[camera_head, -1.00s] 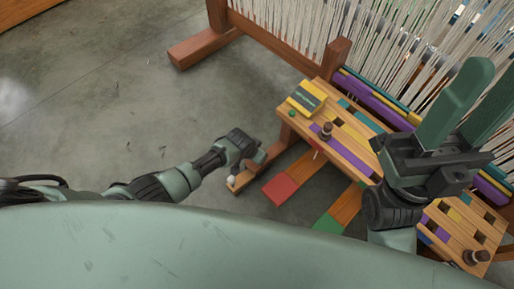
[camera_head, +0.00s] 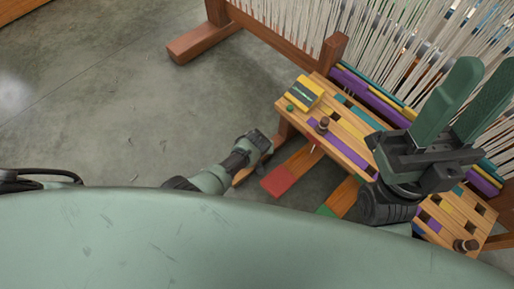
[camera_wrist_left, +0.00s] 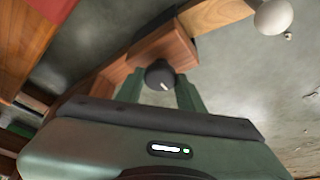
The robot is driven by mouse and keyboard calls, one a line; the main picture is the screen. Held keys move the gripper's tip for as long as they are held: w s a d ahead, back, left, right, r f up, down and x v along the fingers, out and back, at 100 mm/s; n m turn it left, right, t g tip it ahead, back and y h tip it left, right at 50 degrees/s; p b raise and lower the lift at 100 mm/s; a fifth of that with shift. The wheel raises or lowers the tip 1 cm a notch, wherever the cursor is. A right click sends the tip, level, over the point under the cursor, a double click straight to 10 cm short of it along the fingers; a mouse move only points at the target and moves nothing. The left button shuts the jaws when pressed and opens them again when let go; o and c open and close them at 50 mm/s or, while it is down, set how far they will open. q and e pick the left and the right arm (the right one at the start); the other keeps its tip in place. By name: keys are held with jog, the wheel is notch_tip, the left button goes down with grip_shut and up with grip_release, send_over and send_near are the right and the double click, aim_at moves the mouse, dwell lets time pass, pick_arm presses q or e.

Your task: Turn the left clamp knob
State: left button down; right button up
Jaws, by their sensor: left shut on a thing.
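The clamp knob (camera_wrist_left: 160,75) is dark and round with a pale mark. It sits against a reddish wooden block in the left wrist view. My left gripper (camera_wrist_left: 160,84) has its two green fingers on either side of it and is shut on it. In the head view my left gripper (camera_head: 257,142) is low beside the bench's near left end; its fingertips and the knob are hidden there. My right gripper (camera_head: 486,72) is open and empty, its fingers pointing up at the right.
A white ball (camera_wrist_left: 273,16) is near the left gripper. The loom's threads stand behind; floor at left is clear.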

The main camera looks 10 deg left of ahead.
dwell(0.4)
pick_arm(q)
jog(key=c, duration=0.9)
grip_release()
